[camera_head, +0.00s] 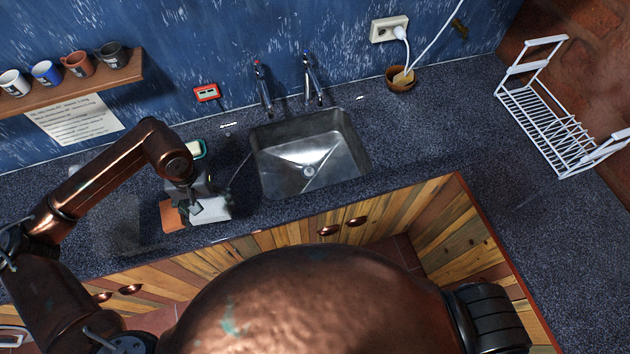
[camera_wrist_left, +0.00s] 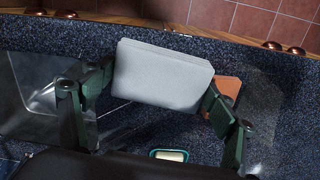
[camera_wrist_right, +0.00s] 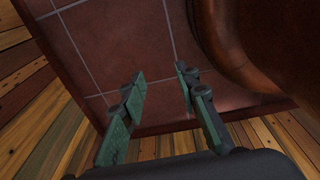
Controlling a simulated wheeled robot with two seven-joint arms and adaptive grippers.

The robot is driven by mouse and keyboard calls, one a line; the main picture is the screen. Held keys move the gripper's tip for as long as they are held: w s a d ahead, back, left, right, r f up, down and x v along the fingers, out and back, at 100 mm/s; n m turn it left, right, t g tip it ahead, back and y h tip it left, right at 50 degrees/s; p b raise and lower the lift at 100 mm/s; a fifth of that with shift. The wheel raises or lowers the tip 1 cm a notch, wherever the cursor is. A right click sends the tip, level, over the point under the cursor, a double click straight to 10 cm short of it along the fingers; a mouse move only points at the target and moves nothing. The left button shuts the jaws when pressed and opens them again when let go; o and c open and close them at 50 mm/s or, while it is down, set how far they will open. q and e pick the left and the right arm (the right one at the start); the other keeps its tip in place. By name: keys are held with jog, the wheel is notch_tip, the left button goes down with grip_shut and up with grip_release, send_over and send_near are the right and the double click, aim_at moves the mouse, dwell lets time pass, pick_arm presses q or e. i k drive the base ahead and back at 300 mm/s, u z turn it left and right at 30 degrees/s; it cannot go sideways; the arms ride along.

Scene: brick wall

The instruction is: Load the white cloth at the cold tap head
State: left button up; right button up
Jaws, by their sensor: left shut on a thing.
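My left gripper (camera_head: 192,206) is shut on the white cloth (camera_head: 214,209), a flat folded block, over the counter left of the sink. In the left wrist view the cloth (camera_wrist_left: 162,75) sits between both fingers. An orange-brown cloth (camera_head: 174,214) lies beside it on the counter. Two taps stand behind the sink: one with a red mark (camera_head: 263,86) on the left, and one with a blue mark, the cold tap (camera_head: 312,80), on the right. Both tap heads are apart from the cloth. My right gripper (camera_wrist_right: 161,80) is open and empty above the tiled floor.
The metal sink (camera_head: 308,165) is empty. A green soap dish (camera_head: 197,149) stands behind the left gripper. A wooden shelf (camera_head: 70,83) holds several mugs. A brown pot (camera_head: 400,80) stands by the wall, and a white dish rack (camera_head: 548,120) at the right. The counter between them is clear.

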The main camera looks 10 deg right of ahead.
aim_at(306, 53)
jog(key=z, duration=0.4)
jog(key=k, duration=0.9)
jog(key=z, duration=0.9)
jog(key=i, duration=1.45)
jog(key=u, duration=0.45)
